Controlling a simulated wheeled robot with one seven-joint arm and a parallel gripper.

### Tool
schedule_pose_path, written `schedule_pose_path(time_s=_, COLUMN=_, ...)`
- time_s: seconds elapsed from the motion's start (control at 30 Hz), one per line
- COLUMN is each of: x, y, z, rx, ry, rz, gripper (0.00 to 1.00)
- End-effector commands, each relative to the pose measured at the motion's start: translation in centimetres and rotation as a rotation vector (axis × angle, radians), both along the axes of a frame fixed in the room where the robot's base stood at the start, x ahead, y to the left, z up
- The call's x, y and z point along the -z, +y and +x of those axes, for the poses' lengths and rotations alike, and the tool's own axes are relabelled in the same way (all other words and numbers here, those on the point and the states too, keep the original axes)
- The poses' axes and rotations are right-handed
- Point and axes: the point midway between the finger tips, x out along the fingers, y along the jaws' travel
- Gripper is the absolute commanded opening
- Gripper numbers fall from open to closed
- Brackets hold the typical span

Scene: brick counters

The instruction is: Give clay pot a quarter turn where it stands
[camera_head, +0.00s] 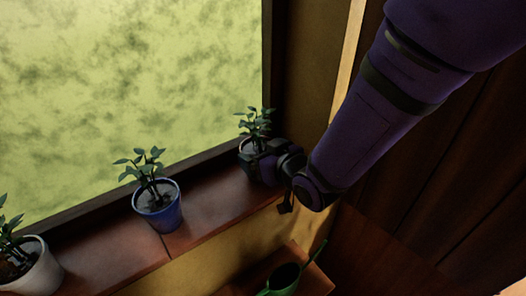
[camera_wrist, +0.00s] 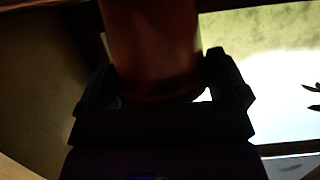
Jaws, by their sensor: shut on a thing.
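The clay pot (camera_wrist: 150,45) is reddish-brown and fills the upper middle of the wrist view, between my two dark fingers. My gripper (camera_wrist: 164,78) is shut on it, one finger on each side. In the head view, the pot (camera_head: 244,145) stands at the far right end of the windowsill with a leafy plant (camera_head: 256,124) in it. My gripper (camera_head: 262,164) covers most of the pot there, so its base is hidden.
A blue pot (camera_head: 160,211) with a plant stands on the brown sill (camera_head: 205,205) left of my gripper, with clear sill between. A white pot (camera_head: 38,275) stands at far left. A green watering can (camera_head: 284,279) is below the sill. The window is behind.

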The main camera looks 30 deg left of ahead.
Motion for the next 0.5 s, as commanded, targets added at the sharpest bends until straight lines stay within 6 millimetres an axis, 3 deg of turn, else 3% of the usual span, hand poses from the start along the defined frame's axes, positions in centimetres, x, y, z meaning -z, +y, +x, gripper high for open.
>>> schedule_pose_path(time_s=0.27, x=-0.05, y=0.03, z=0.04, rx=0.0, ry=-0.001, rz=0.002, gripper=0.51)
schedule_pose_path(time_s=0.3, x=-0.05, y=0.03, z=0.04, rx=0.0, ry=-0.001, rz=0.002, gripper=0.99)
schedule_pose_path(time_s=0.5, x=0.07, y=-0.02, z=0.0, rx=0.0, ry=0.0, rz=-0.001, gripper=1.0)
